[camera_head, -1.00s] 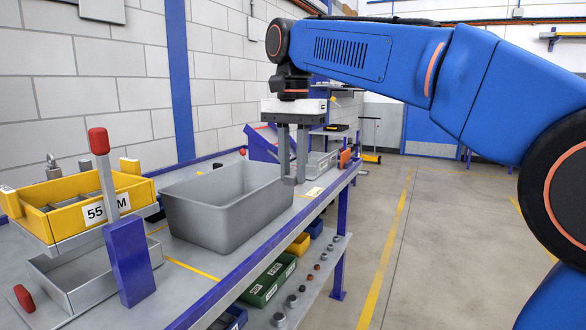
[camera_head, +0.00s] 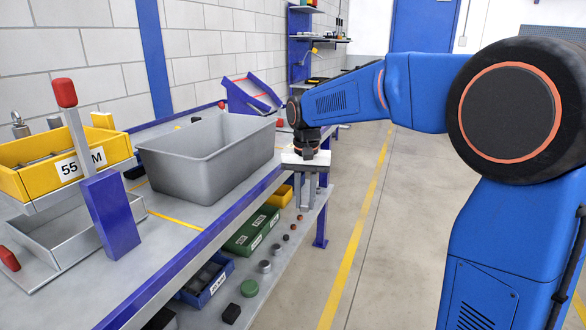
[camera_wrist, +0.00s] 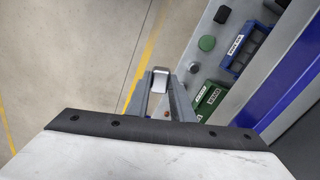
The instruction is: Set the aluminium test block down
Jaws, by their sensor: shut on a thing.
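The aluminium test block (camera_wrist: 159,78) is a small silver-grey block, seen in the wrist view between my fingertips. My gripper (camera_head: 308,203) is shut on it and points down. In the head view it is beside the front edge of the bench, below the bench top and near the lower shelf (camera_head: 268,281). In the wrist view my gripper (camera_wrist: 158,90) holds the block apart from the shelf pieces, with floor behind it. The block is too small in the head view to show its underside clearly.
Several small pieces, including a green disc (camera_head: 249,288) and a black cube (camera_head: 231,313), line the shelf's front. Behind them are blue (camera_head: 207,280), green (camera_head: 251,231) and yellow (camera_head: 279,196) bins. A large grey bin (camera_head: 185,172) stands on the bench. The floor aisle is clear.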

